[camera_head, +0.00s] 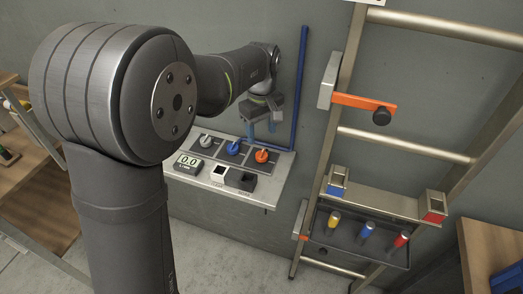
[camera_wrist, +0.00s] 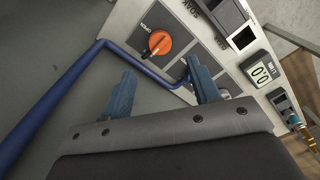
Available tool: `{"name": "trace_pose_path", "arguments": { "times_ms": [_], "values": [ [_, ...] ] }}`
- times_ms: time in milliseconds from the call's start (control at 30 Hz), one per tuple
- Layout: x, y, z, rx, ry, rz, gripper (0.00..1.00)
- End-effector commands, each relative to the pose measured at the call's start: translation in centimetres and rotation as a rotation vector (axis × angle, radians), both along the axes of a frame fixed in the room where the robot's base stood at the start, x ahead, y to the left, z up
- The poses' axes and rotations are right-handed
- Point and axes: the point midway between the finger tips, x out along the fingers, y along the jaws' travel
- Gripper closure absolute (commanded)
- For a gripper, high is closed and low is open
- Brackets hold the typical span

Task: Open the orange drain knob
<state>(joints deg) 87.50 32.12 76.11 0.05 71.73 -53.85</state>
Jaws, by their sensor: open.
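The orange drain knob (camera_head: 262,156) is the rightmost of three knobs on the light panel (camera_head: 268,192) in the head view.
A blue knob (camera_head: 233,148) and a grey knob (camera_head: 206,141) sit left of the orange one. A blue pipe (camera_head: 301,85) runs up the wall close to my gripper. A metal rack (camera_head: 345,85) stands at right.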

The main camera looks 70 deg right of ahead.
Motion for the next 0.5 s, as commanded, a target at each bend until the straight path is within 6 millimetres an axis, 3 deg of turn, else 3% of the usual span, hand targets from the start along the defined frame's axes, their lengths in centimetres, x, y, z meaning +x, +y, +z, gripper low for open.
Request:
{"name": "trace_pose_path", "arguments": {
  "times_ms": [200, 500],
  "values": [
    [0.0, 0.0, -4.8, 0.003, -0.001, 0.0, 0.44],
    [0.0, 0.0, -8.0, -0.001, -0.001, 0.0, 0.44]
  ]
}}
